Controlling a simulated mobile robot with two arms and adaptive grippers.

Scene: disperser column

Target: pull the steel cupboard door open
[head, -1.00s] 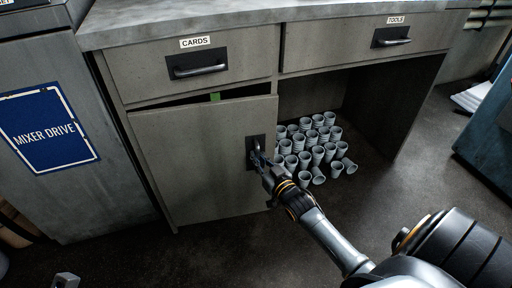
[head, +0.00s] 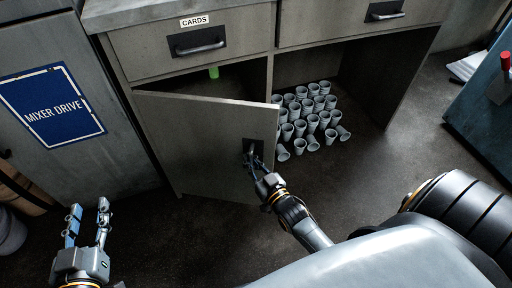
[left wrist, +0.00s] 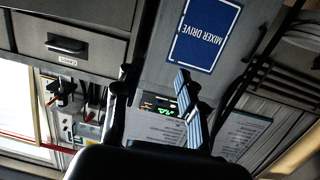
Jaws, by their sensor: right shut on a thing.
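The steel cupboard door (head: 190,135) stands ajar under the CARDS drawer, hinged on its left side, with a dark gap above its top edge. Its handle (head: 249,148) is on a dark plate near the free right edge. My right gripper (head: 252,160) is shut on this handle, and its fingers partly hide it. My left gripper (head: 89,212) is open and empty at the lower left, apart from the door. Its fingers also show, spread, in the left wrist view (left wrist: 155,80). A small green thing (head: 213,72) shows inside the cupboard; the rest of the inside is mostly hidden.
Many grey cups (head: 310,115) stand on the floor in the open bay right of the door, a few tipped over. A cabinet with a MIXER DRIVE sign (head: 50,105) stands at the left. The floor before the door is clear.

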